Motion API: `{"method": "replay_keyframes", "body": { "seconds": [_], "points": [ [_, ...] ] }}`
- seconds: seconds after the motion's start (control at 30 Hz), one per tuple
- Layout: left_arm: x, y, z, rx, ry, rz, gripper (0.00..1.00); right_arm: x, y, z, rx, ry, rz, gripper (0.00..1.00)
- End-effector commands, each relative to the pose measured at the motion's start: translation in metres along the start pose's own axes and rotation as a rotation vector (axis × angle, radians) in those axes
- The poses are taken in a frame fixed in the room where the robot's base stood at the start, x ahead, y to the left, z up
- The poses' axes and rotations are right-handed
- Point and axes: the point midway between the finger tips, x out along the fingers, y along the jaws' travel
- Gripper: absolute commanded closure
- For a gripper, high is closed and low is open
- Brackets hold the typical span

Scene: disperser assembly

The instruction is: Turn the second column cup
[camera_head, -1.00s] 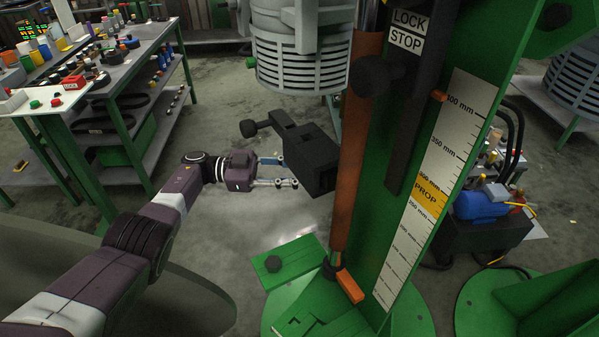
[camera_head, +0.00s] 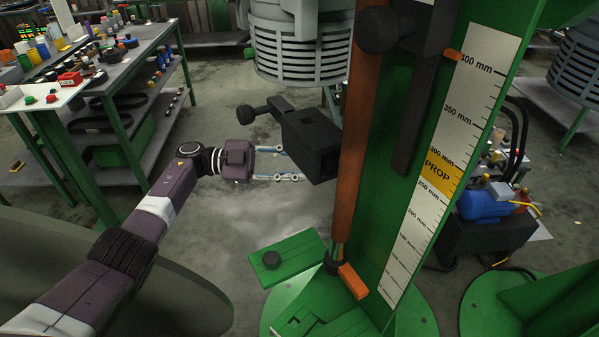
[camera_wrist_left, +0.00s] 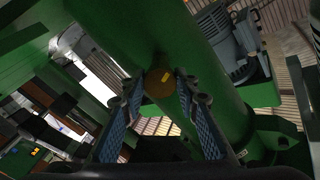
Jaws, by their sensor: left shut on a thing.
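A round brown-orange cup (camera_wrist_left: 158,82) with a yellow mark shows in the left wrist view, against a green column (camera_wrist_left: 205,75). My left gripper (camera_head: 296,166) has its two fingers on either side of this cup in the left wrist view (camera_wrist_left: 160,90) and is shut on it. In the head view its fingers point right, beside a dark block with a knob handle (camera_head: 310,147), and the cup cannot be made out there. A tall green stand with a white millimetre scale (camera_head: 455,130) and a copper-brown cylinder (camera_head: 362,120) rises to the right. My right gripper is not in view.
A slatted grey motor housing (camera_head: 300,55) hangs above the gripper. A green foot plate (camera_head: 288,258) with a dark knob lies below. A workbench (camera_head: 130,65) with many small parts stands at left. The floor between bench and stand is clear.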

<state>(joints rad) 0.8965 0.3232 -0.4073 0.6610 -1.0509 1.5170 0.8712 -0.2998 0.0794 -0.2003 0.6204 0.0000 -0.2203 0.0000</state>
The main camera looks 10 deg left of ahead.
Motion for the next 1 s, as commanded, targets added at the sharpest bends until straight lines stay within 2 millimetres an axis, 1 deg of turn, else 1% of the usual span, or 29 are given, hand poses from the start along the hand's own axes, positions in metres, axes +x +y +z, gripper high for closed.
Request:
{"method": "replay_keyframes", "body": {
  "seconds": [0.03, 0.3, 0.5, 0.9, 0.93, 1.0],
  "points": [
    [0.000, 0.003, 0.004, 0.032, 0.000, 0.001, 0.96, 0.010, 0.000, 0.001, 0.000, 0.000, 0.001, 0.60],
    [0.000, 0.002, 0.002, 0.163, 0.000, 0.001, 0.96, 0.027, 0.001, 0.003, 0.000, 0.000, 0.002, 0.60],
    [0.000, 0.001, 0.001, 0.203, 0.000, 0.001, 0.96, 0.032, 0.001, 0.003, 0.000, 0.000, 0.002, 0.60],
    [0.000, 0.000, 0.000, 0.210, 0.000, 0.001, 0.96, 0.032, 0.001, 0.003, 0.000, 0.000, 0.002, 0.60],
    [0.000, 0.000, 0.000, 0.210, 0.000, 0.001, 0.70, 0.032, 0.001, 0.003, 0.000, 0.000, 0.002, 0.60],
    [0.000, 0.000, 0.000, 0.209, 0.000, 0.001, 0.63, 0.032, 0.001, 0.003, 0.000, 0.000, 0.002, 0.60]
  ]
}}
